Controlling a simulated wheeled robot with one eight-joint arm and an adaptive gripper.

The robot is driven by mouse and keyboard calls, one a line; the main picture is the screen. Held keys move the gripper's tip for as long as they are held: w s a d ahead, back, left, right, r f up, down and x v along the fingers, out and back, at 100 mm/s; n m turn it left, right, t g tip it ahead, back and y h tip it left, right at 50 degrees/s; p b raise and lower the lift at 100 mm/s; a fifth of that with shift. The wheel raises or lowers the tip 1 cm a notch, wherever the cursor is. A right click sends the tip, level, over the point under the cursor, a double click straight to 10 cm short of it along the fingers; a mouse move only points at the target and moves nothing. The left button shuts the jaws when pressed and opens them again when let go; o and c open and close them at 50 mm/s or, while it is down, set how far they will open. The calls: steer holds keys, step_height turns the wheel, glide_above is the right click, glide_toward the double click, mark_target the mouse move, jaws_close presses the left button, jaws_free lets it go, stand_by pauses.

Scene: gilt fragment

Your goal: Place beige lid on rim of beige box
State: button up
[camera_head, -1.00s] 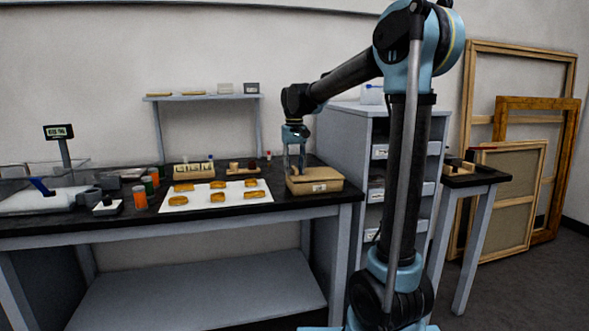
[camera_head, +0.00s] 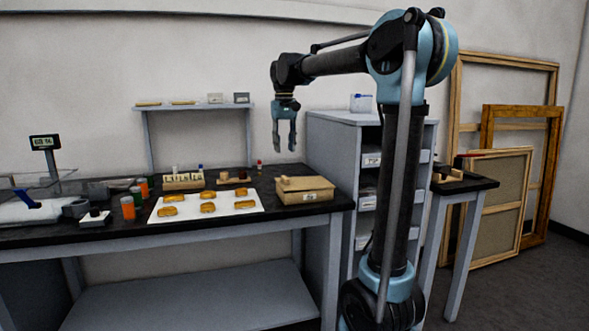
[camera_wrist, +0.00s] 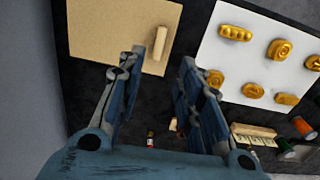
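The beige box (camera_head: 308,197) stands near the right end of the black table, with a label on its front. The beige lid (camera_head: 312,184) lies on top of it and looks flat on the rim; its handle (camera_head: 285,182) is a small light bar on the left side. In the wrist view the lid (camera_wrist: 105,30) and its handle (camera_wrist: 161,43) show from above, and the box walls below are hidden. My gripper (camera_head: 285,149) is open and empty, well above the box. Its spread fingers (camera_wrist: 163,58) also show in the wrist view, apart from the lid.
A white sheet (camera_head: 237,207) with several gilt pieces lies left of the box. A grey drawer cabinet (camera_head: 333,150) stands close on the right, and a raised shelf (camera_head: 195,106) is behind. The air around my gripper is clear.

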steer(key=s+d+f+m+t, duration=0.1)
steer(key=s+d+f, duration=1)
steer(key=s+d, duration=0.35)
steer(key=s+d+f+m, duration=0.1)
steer(key=s+d+f, duration=0.2)
steer(key=s+f, duration=0.5)
steer(key=s+d+f+m+t, duration=0.1)
steer(key=s+d+f, duration=0.3)
steer(key=s+f, duration=0.5)
step_height(320, 180, down, 3)
steer(key=shift+s+r, duration=0.1)
steer(key=shift+s, duration=0.1)
